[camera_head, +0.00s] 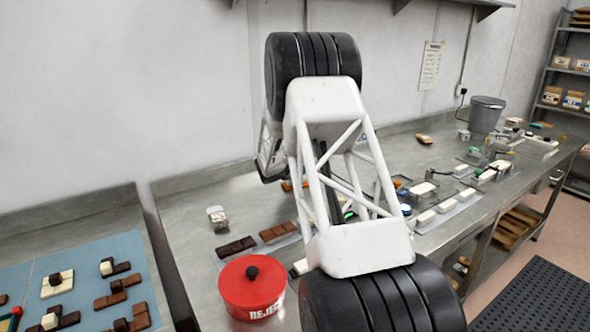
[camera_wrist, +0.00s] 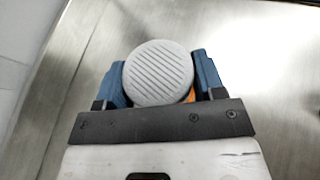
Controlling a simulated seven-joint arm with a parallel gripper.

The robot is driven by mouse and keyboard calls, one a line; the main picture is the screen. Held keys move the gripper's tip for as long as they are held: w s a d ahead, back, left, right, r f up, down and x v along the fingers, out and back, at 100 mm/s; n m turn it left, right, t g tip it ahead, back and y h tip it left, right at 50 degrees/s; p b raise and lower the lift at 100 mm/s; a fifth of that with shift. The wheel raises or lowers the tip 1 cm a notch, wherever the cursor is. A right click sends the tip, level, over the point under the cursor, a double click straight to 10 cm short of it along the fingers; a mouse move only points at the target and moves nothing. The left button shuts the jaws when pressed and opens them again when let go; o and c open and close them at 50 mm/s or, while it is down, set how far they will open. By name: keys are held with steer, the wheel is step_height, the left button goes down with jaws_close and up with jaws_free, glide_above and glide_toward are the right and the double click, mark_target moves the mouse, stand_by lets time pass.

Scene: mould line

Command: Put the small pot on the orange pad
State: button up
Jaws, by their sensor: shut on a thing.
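The small pot (camera_wrist: 158,75) shows in the wrist view as a round, light grey top with slanting ridges. My gripper (camera_wrist: 160,66) has its two blue fingers on either side of the pot and is shut on it. An orange patch (camera_wrist: 190,96), likely part of the orange pad, shows at the pot's lower right edge; most of it is hidden. I cannot tell whether the pot touches it. In the head view my arm hides the gripper and the pot.
The steel bench (camera_head: 196,262) runs along the wall. A red lidded reject tub (camera_head: 252,292) stands at its front, beside chocolate bars (camera_head: 236,247) and a small jar (camera_head: 217,218). A grey bucket-like hopper (camera_head: 486,113) and white moulds (camera_head: 437,212) are at right. Bare steel surrounds the gripper.

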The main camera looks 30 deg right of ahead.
steer(key=o, duration=1)
steer(key=shift+f, duration=0.15)
steer(key=shift+v, duration=0.95)
steer(key=v, duration=1)
steer(key=shift+r, duration=0.2)
steer(key=shift+s, duration=0.1)
